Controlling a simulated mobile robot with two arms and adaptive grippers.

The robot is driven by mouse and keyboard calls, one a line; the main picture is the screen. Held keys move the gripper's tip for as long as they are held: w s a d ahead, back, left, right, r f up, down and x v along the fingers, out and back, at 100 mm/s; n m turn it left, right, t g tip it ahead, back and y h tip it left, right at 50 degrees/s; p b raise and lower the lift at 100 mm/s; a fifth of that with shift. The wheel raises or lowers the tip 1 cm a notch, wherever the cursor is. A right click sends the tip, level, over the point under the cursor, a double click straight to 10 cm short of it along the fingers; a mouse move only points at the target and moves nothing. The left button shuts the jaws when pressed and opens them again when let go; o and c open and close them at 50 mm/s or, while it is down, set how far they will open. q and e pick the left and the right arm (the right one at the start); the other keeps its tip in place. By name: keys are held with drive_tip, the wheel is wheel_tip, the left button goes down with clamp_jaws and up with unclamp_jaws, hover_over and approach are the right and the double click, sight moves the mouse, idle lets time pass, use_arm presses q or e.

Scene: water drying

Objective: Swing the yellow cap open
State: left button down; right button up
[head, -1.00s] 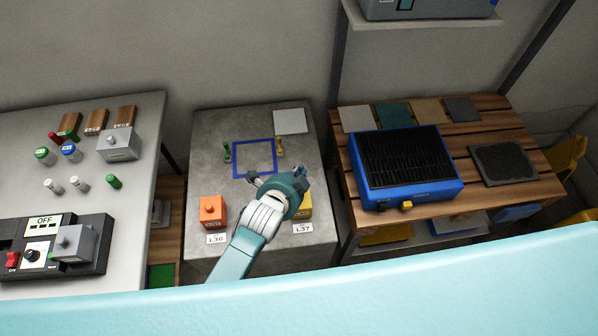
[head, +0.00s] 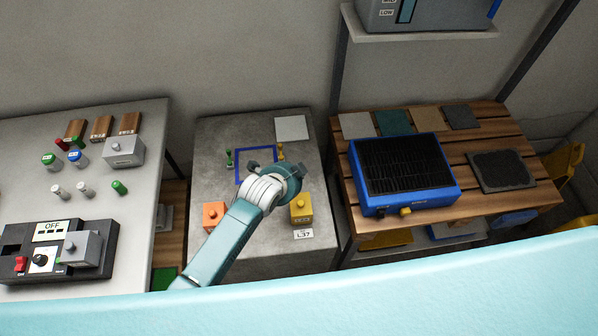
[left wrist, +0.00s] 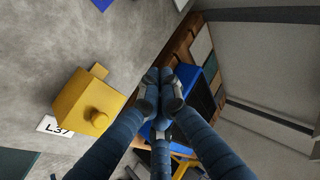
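The yellow block with a round knob (head: 301,208), the likely yellow cap, stands on the grey table behind the L37 label in the head view. It looks seated and unopened. In the left wrist view the yellow block (left wrist: 85,104) is left of my left gripper (left wrist: 165,94), with a clear gap between them. The fingertips are drawn together with nothing visible between them. In the head view my left wrist hangs over the table, up and left of the yellow block, and hides most of the fingers. My right gripper is not in view.
An orange block (head: 213,214) stands left of the yellow one, partly behind my arm. A blue square outline (head: 238,168) and a light plate (head: 291,128) lie farther back. A blue grilled box (head: 432,200) stands on the wooden table at right.

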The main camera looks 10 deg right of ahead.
use_arm(q)
drive_tip(key=shift+w+f+g, duration=0.15)
drive_tip(key=shift+w+g, duration=0.35)
drive_tip(key=shift+w, duration=0.05)
idle(0.9)
